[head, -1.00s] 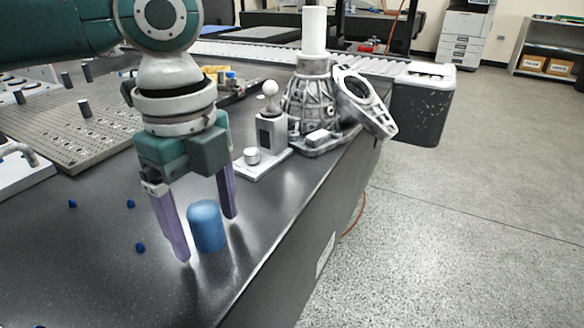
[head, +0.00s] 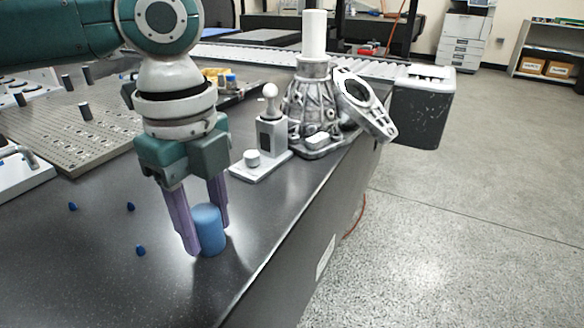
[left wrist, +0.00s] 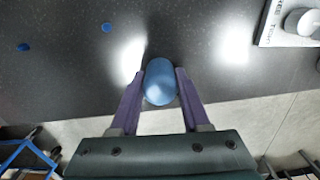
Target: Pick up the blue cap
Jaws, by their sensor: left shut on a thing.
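The blue cap (head: 209,231) is a smooth, rounded-top cylinder standing upright near the front edge of the dark table. My left gripper (head: 207,238) comes down from above with its two purple fingers on either side of the cap, shut on it. In the left wrist view the cap (left wrist: 160,83) sits between the fingertips of my left gripper (left wrist: 160,88). The cap's base appears at the table surface; I cannot tell whether it is lifted. My right gripper is not in view.
Small blue pieces (head: 140,250) lie on the table to the left. A grey calibration stand with a white ball (head: 270,140) and a metal casting (head: 311,103) stand behind. A perforated plate (head: 75,125) lies at the far left. The table edge is close on the right.

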